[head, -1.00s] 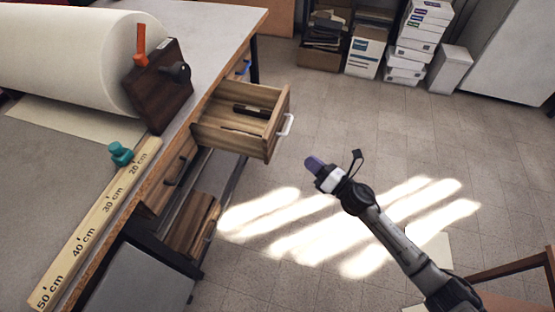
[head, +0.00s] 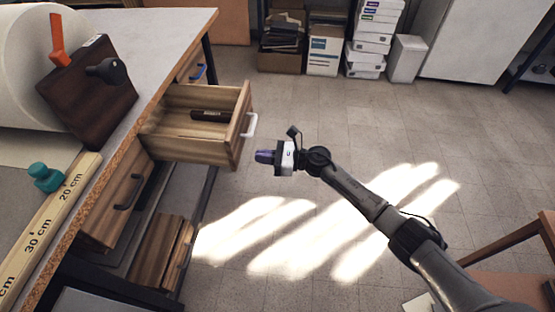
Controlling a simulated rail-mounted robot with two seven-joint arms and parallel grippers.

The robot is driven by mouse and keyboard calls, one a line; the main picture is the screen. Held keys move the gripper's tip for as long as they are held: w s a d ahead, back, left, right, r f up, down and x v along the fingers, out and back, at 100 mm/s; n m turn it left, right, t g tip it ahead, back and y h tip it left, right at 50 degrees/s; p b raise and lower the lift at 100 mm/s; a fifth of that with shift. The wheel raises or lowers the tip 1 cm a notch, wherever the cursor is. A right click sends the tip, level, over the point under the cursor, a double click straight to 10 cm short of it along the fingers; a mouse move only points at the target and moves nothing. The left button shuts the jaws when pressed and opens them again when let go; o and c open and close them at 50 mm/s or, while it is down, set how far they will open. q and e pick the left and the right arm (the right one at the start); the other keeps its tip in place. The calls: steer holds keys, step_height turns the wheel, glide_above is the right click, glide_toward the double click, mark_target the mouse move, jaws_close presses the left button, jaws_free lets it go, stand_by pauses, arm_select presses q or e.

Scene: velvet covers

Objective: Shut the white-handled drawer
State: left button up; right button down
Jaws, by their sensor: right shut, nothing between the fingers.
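The wooden drawer (head: 190,147) with the white handle (head: 250,125) is pulled out from under the workbench, to the left of centre in the head view. A dark object (head: 211,116) lies inside it. My right gripper (head: 264,156) is shut and empty. In the picture it is just right of the drawer's front, a little below the white handle, with its fingers pointing left. A small gap of floor shows between them; I cannot tell the depth. My left gripper is not in view.
A closed drawer with a black handle (head: 129,192) is nearer, and a blue handle (head: 200,72) is farther back. The workbench (head: 170,25) carries a paper roll, a wooden ruler (head: 50,222) and a teal weight (head: 46,177). A wooden chair (head: 510,240) is at lower right. Open floor lies between.

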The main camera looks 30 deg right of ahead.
mark_target(235, 154)
steer(key=shift+b+x, duration=0.75)
steer(key=shift+x, duration=2.25)
